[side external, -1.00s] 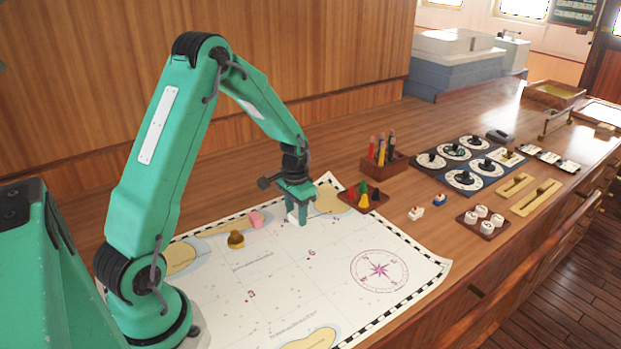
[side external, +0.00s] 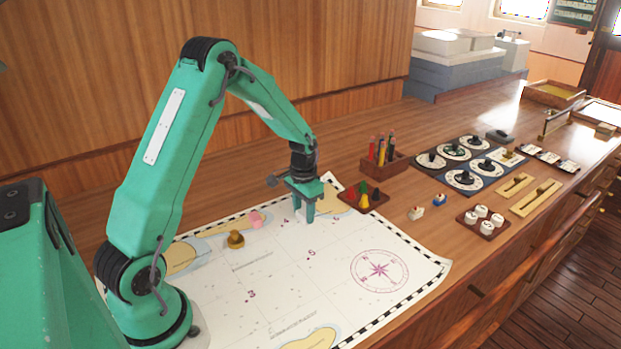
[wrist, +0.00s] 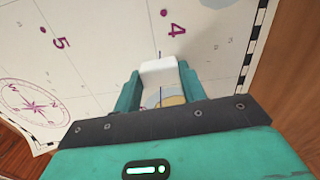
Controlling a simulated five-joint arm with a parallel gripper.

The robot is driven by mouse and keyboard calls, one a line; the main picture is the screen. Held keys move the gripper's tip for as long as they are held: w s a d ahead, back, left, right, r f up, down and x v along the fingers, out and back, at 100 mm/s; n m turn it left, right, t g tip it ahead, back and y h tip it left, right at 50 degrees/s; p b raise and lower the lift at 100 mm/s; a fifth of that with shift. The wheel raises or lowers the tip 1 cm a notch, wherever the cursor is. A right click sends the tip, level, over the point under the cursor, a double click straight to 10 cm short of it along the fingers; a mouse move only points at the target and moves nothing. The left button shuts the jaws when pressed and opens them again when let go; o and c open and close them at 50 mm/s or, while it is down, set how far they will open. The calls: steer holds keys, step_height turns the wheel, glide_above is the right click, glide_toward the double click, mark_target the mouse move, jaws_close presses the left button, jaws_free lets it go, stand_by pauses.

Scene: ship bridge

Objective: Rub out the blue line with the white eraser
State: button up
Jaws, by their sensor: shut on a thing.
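A short piece of the blue line (wrist: 159,53) shows just beyond the eraser, near the purple 4. I cannot make out the line in the side view.
A brass-coloured piece (side external: 235,240) and a pink object (side external: 256,220) stand on the chart left of my gripper. A tray of coloured cones (side external: 363,199) and a pencil holder (side external: 384,160) are close on the right. The chart's middle is clear.

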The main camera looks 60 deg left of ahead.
mark_target(332, 212)
steer(key=shift+w, duration=0.1)
steer(key=shift+w+d, duration=0.15)
steer(key=shift+w, duration=0.9)
steer(key=shift+w+d, duration=0.15)
steer(key=shift+w, duration=0.95)
steer(key=shift+w, duration=0.15)
steer(key=shift+w+d, duration=0.15)
steer(key=shift+w, duration=0.8)
steer(key=shift+w, duration=0.1)
steer(key=shift+w+d, duration=0.15)
steer(key=shift+w, duration=0.9)
